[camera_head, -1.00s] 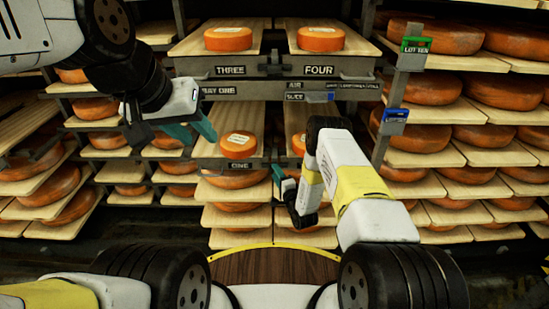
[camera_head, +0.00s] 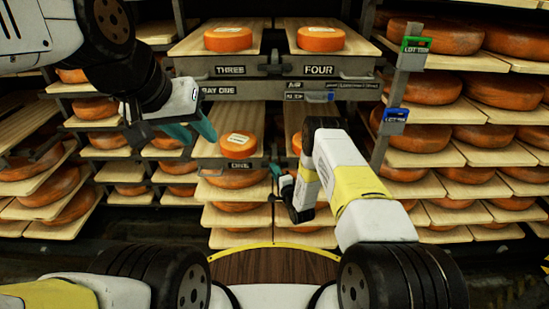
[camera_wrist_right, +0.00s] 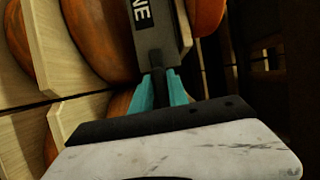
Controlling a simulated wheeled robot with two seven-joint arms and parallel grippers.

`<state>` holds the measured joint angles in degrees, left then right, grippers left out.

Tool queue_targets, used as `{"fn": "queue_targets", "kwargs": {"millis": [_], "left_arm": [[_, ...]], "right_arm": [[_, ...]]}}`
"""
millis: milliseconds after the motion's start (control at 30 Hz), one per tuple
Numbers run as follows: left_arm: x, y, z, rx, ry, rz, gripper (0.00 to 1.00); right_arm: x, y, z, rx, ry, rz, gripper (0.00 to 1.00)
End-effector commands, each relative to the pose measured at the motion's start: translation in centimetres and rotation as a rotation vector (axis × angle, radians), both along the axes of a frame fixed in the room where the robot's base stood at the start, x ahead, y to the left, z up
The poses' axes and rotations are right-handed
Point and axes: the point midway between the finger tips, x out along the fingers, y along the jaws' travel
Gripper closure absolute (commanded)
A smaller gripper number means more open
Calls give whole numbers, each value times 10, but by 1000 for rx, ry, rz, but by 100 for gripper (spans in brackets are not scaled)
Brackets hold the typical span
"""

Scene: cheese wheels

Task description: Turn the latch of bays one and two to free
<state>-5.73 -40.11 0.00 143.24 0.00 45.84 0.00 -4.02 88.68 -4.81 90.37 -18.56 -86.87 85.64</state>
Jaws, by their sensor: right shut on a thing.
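The bay one board (camera_head: 212,150) carries a cheese wheel (camera_head: 238,145) and has a ONE label (camera_head: 240,165) on its front. My right gripper (camera_head: 275,173) is at the right front corner of that board. In the right wrist view, the teal fingers of my right gripper (camera_wrist_right: 160,88) are shut on a narrow dark latch handle (camera_wrist_right: 157,58) beside the ONE label (camera_wrist_right: 141,12). How far the latch is turned cannot be told. My left gripper (camera_head: 192,130) is open and empty at the board's left. The front of bay two is mostly hidden by my right arm.
Above are bays with THREE (camera_head: 230,70) and FOUR (camera_head: 319,70) labels, each with a cheese wheel. A post with a green tag (camera_head: 416,45) and a blue tag (camera_head: 396,115) stands at the right. Racks of cheese wheels line both sides.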

Motion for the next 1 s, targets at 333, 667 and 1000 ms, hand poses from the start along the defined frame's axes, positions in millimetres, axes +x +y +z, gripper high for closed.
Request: {"fn": "queue_targets", "kwargs": {"millis": [333,667,1000], "left_arm": [[0,0,0,0,0,0,64],[0,0,0,0,0,0,64],[0,0,0,0,0,0,64]], "right_arm": [[0,-1,0,-170,2,-1,100],[-1,0,0,-475,1,1,100],[-1,1,0,-798,1,1,100]]}}
